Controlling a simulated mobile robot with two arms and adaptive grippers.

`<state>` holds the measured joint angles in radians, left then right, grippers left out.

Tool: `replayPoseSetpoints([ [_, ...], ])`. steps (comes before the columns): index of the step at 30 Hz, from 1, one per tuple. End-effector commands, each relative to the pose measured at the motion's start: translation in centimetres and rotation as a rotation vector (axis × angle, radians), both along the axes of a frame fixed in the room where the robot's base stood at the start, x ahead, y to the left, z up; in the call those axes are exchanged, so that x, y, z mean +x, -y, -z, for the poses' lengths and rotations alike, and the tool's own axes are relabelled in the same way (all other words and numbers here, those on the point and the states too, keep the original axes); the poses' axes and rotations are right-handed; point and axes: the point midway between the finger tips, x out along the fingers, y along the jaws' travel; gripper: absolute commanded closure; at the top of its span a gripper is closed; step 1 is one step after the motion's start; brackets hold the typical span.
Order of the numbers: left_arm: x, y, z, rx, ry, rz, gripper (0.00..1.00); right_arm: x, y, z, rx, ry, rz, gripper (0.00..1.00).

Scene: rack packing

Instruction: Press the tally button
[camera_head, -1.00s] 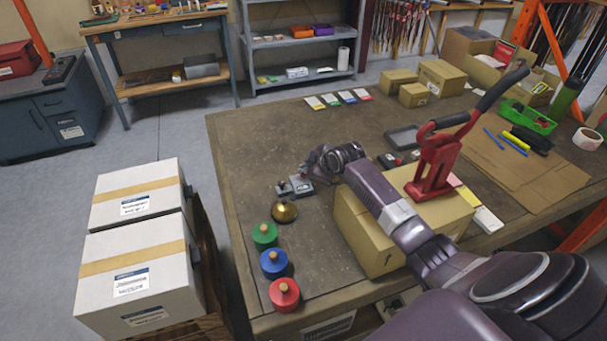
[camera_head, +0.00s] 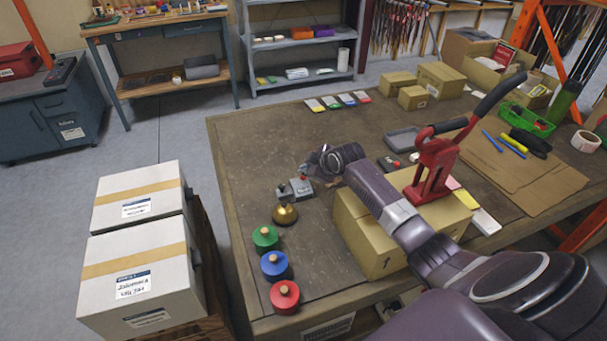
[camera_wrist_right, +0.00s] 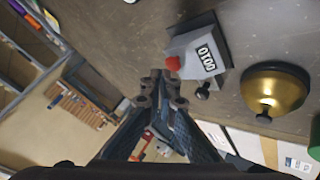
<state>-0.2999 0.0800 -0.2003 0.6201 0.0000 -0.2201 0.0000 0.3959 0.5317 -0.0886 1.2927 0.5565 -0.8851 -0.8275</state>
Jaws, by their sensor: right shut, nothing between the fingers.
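The tally counter (camera_head: 301,190) is a small grey box on the worktable, left of my right gripper. Its red button (camera_head: 303,179) shows on top. In the right wrist view, the counter (camera_wrist_right: 205,42) has a white number window and a small dark knob, and its red button (camera_wrist_right: 173,63) stands close to my fingertips. My right gripper (camera_head: 308,167) is shut and empty, just behind and beside the button. Its shut fingertips (camera_wrist_right: 160,88) also show in the wrist view, with a small apparent gap to the button. My left gripper is out of view.
A brass dome (camera_head: 285,214) stands close in front of the counter. Green (camera_head: 265,238), blue (camera_head: 274,264) and red (camera_head: 285,296) knobbed discs line the table's left side. A cardboard box (camera_head: 370,235) with a red lever press (camera_head: 434,172) stands right.

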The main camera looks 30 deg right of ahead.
Motion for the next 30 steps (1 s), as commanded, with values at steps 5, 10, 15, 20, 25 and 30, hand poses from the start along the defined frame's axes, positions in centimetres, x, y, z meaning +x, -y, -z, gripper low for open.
replayPoseSetpoints([
  [5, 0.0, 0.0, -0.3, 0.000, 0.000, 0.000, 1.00, 0.0, 0.0, -0.3, 0.000, 0.001, 0.000, 1.00],
  [10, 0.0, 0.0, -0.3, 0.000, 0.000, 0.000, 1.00, 0.1, 0.0, -0.4, 0.001, 0.002, 0.000, 1.00],
  [15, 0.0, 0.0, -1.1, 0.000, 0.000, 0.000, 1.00, 0.1, 0.0, -1.3, 0.000, 0.003, 0.000, 1.00],
  [20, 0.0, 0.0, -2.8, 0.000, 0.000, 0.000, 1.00, 0.1, 0.0, -3.0, 0.001, 0.003, 0.001, 1.00],
  [25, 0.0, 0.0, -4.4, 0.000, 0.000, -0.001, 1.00, 0.1, 0.0, -4.7, 0.000, 0.004, -0.001, 1.00],
  [30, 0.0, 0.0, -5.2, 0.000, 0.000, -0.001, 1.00, 0.1, -0.1, -5.5, 0.000, 0.002, -0.001, 1.00],
])
